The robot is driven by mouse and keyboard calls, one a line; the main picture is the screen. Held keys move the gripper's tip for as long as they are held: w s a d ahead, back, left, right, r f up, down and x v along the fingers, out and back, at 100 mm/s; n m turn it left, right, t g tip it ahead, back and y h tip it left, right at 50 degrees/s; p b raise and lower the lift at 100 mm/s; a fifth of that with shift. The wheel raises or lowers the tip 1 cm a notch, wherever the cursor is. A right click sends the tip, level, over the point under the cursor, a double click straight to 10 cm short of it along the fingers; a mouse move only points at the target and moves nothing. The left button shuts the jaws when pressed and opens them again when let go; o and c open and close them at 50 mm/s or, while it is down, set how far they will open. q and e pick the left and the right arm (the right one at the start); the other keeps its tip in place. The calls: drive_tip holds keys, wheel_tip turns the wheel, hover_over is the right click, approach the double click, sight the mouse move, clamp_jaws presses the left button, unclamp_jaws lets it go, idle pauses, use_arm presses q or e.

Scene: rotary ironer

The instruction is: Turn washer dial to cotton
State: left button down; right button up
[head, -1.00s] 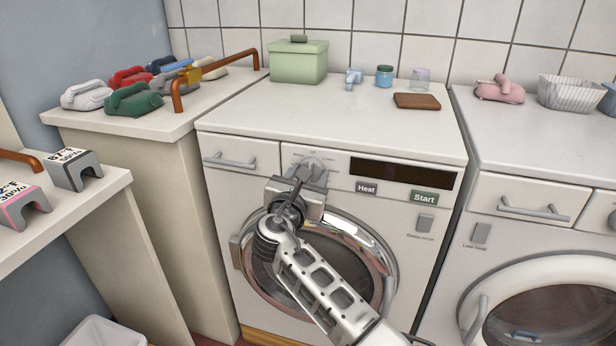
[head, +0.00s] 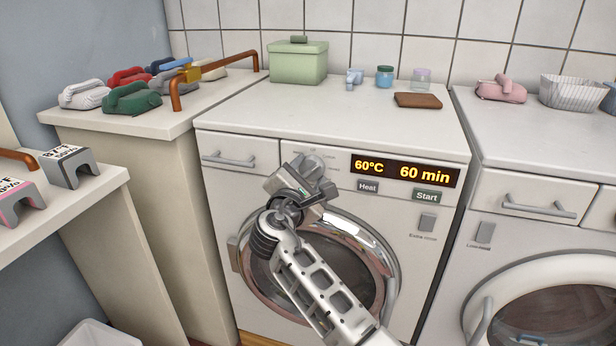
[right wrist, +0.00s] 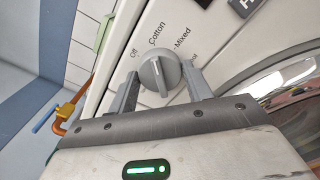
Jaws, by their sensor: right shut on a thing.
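The washer (head: 225,180) stands in the middle of the head view. Its grey round dial (head: 314,163) is on the front panel, partly hidden by my right gripper (head: 311,172). In the right wrist view, the dial (right wrist: 160,72) sits between the two fingers of my right gripper (right wrist: 160,82), which is shut on it. The Off, Cotton (right wrist: 157,34) and Mixed labels show around the dial. Its raised ridge lines up roughly with Cotton. The display (head: 405,171) is lit and reads 60°C and 60 min. My left gripper is not in view.
The Heat button (head: 367,187) and Start button (head: 426,196) are right of the dial. The round door (head: 330,270) is below, behind my right arm. A green box (head: 298,62), jars and a brown block (head: 418,100) stand on the washer top.

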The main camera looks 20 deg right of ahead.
idle(0.5)
drive_tip(key=o, duration=1)
drive_tip(key=shift+c, duration=0.2)
